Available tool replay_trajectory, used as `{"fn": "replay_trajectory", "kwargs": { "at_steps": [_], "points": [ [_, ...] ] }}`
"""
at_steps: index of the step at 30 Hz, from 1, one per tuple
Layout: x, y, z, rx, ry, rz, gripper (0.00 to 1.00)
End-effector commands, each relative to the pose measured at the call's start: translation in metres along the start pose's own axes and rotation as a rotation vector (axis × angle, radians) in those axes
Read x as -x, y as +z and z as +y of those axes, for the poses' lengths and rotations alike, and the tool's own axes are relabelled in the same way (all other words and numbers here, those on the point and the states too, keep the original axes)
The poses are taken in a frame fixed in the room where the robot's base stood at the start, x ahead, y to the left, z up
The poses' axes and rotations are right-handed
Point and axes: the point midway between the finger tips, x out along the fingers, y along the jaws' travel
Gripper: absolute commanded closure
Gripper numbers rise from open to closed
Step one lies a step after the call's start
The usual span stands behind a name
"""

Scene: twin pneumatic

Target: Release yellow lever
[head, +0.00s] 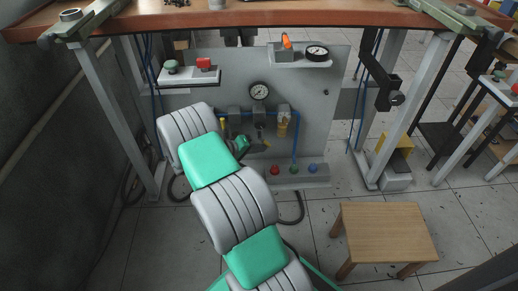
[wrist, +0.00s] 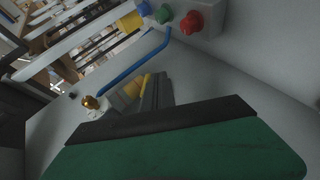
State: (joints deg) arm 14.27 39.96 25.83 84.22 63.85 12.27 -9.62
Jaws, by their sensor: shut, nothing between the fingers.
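The grey panel (head: 315,105) hangs under the workbench and carries a row of grey pneumatic fittings. A thin yellow strip (wrist: 147,85), likely the lever, shows right beside the fingertips. I cannot tell whether it touches them. A wider yellow part (wrist: 130,91) sits just behind it.
A round gauge (head: 259,91) sits above the fittings. A blue pipe (head: 296,140) runs down to red, blue and green buttons (head: 294,170). A shelf with a red button (head: 204,64) is upper left. A wooden stool (head: 385,232) stands lower right. Table legs flank the panel.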

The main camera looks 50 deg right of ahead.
Motion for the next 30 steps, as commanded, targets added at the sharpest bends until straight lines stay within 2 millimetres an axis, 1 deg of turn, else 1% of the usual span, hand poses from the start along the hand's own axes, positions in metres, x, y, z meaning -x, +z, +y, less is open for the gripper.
{"fn": "replay_trajectory", "kwargs": {
  "at_steps": [18, 30],
  "points": [
    [0.001, 0.000, 0.000, 0.001, 0.000, 0.001, 1.00],
    [0.009, -0.005, 0.014, 0.000, 0.000, 0.001, 1.00]
  ]
}}
